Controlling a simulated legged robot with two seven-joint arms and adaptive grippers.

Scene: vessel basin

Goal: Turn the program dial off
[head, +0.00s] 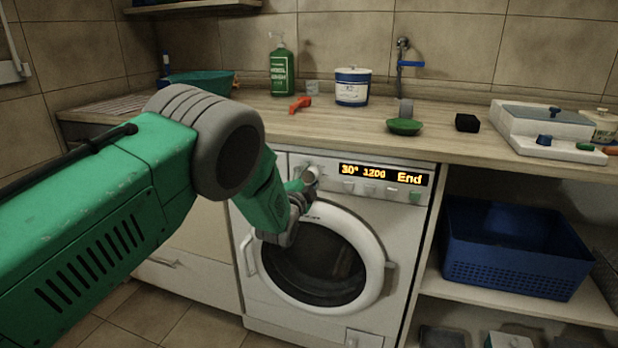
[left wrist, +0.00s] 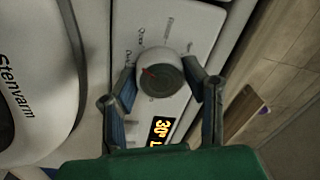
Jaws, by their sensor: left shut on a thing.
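The program dial (left wrist: 160,72) is a round whitish knob with a grey face and a small red mark, on the white washing machine's control panel. In the left wrist view my left gripper (left wrist: 165,78) has one finger on each side of it and is shut on it. In the head view the dial (head: 312,172) shows at the tip of my left gripper (head: 303,186), partly hidden by it. The display (head: 385,175) right of the dial reads "30° 1200 End" in orange. The washing machine's round door (head: 318,262) looks closed. My right gripper is not in view.
A wooden counter (head: 330,118) runs above the machine, with a green bottle (head: 283,72), a white-and-blue tub (head: 352,87), a red-orange item (head: 300,104) and a green dish (head: 404,127). A blue basket (head: 512,250) sits on the shelf at right.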

